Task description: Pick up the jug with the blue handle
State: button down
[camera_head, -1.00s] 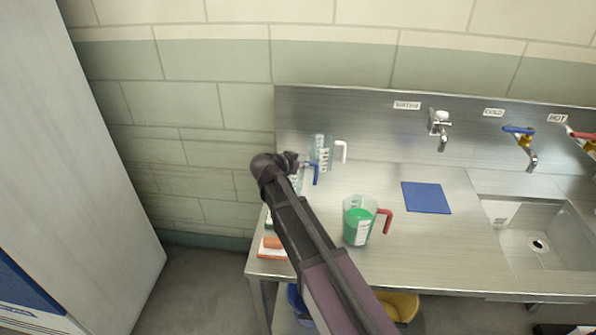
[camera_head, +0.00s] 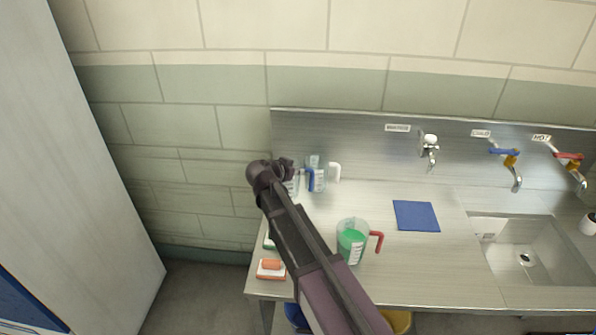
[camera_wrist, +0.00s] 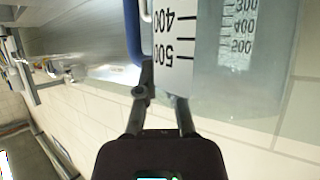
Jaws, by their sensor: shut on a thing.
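The jug with the blue handle (camera_head: 310,180) is at the back left of the steel bench, its clear body partly hidden behind my gripper. My gripper (camera_head: 286,168) is shut on this jug at its upper part. In the wrist view the jug's wall with a printed scale (camera_wrist: 172,45) is between the fingers (camera_wrist: 162,88), and the blue handle (camera_wrist: 133,35) is just left of them. Whether the jug's base is clear of the bench is hidden.
A white-handled jug (camera_head: 334,172) stands right behind it. A red-handled jug (camera_head: 352,246) with green liquid stands nearer the front. A blue mat (camera_head: 416,215), sink (camera_head: 525,258) and taps are to the right. A red-and-white brush-like item (camera_head: 271,269) lies at the front-left edge.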

jog(key=shift+r+p, duration=1.1)
jog(key=shift+r, duration=0.4)
